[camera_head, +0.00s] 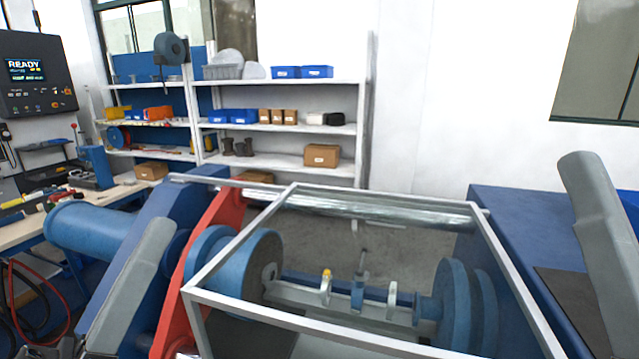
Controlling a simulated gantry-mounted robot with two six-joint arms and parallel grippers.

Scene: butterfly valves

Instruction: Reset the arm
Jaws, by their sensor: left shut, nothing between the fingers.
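My left arm (128,290) shows as a grey link at the lower left, slanting down to the bottom edge in front of the blue machine body (190,190). My left gripper is at most barely visible low at the left; its fingers are hard to make out. It is shut and empty. My right arm (598,230) shows as a grey link at the right edge, over the blue cabinet. My right gripper is out of view. No butterfly valve can be clearly made out.
A grey open frame (250,315) surrounds blue round chucks (235,265) (455,300) in the centre. A red bar (205,265) stands beside it. A workbench (100,205) is at left, and shelves (285,160) with boxes are behind.

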